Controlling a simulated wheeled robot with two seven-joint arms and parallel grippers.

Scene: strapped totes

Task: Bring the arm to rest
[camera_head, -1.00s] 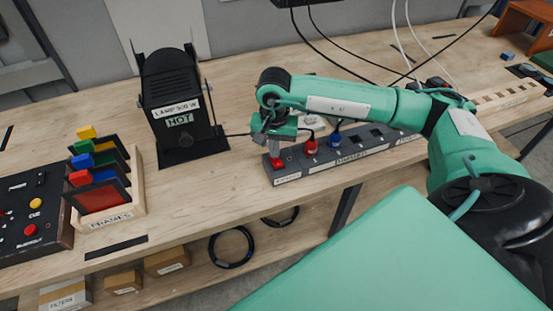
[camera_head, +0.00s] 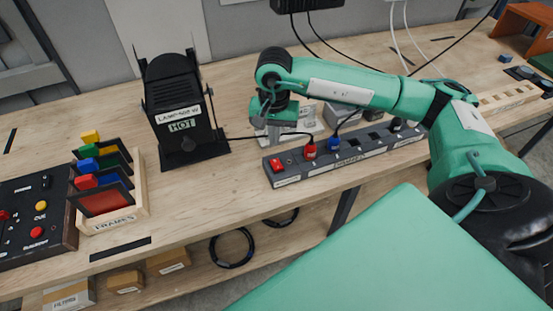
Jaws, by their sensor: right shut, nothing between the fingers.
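My right arm, pale green with black joints, comes in from the right and reaches across the bench. My right gripper (camera_head: 272,140) points down and is shut and empty. It shows just above and behind the left end of a dark power strip (camera_head: 349,160), near a red switch (camera_head: 279,164). I cannot tell its exact height, but the switch shows clear of the fingers. A red plug (camera_head: 309,151) and a blue plug (camera_head: 334,144) stand in the strip. My left gripper is not in view.
A black lamp (camera_head: 183,112) marked HOT stands left of the gripper. A wooden frame rack (camera_head: 118,221) and a dark button panel (camera_head: 36,228) stand further left. Cables run behind the arm. The bench front between rack and strip is mostly bare.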

